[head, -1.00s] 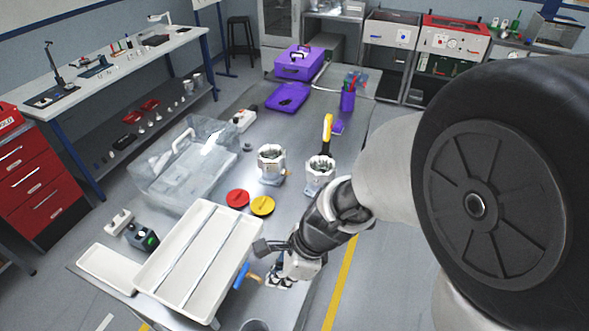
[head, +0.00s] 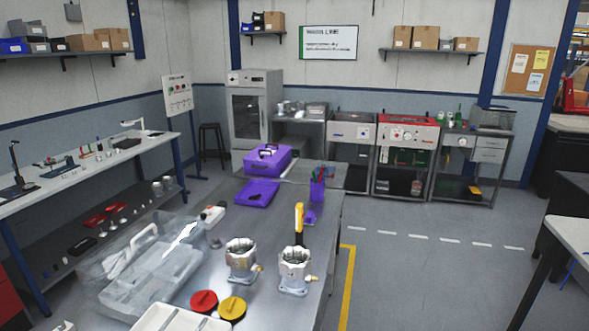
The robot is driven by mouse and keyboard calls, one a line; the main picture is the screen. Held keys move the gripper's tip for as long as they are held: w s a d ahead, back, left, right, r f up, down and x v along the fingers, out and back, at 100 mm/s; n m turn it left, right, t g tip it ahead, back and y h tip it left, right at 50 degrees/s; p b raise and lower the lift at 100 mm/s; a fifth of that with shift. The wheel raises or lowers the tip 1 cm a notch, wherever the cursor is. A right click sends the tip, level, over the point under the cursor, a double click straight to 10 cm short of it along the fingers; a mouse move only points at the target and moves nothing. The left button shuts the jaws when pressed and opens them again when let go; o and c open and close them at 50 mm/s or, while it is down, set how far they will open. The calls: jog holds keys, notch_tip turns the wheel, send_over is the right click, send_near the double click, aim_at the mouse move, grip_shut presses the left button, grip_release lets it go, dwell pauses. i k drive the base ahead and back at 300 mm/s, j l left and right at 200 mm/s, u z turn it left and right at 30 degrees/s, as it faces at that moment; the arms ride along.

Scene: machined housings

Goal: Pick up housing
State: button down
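Two silvery machined housings stand upright on the steel table in the head view. The left housing (head: 241,260) and the right housing (head: 295,270) are close together near the table's right side. Each has an open top and a small brass-coloured fitting on its side. A yellow-and-black handled tool (head: 299,224) stands up just behind the right housing. My gripper and arm are not in view, so I cannot see whether the gripper is open or holds anything.
A red disc (head: 204,302) and a yellow disc (head: 232,308) lie in front of the housings. A transparent bin (head: 150,270) is at left, a white tray (head: 172,319) at the bottom edge. A purple case (head: 268,160) stands farther back. Floor right of the table is clear.

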aim_at(296, 263)
jog(key=k+j, duration=0.15)
jog(key=j, duration=0.15)
jog(key=k+j, duration=0.1)
jog(key=j, duration=0.2)
jog(key=k+j, duration=0.15)
jog(key=j, duration=0.2)
jog(key=k+j, duration=0.15)
jog(key=j, duration=0.15)
jog(key=i+j, duration=0.1)
jog(key=j, duration=0.4)
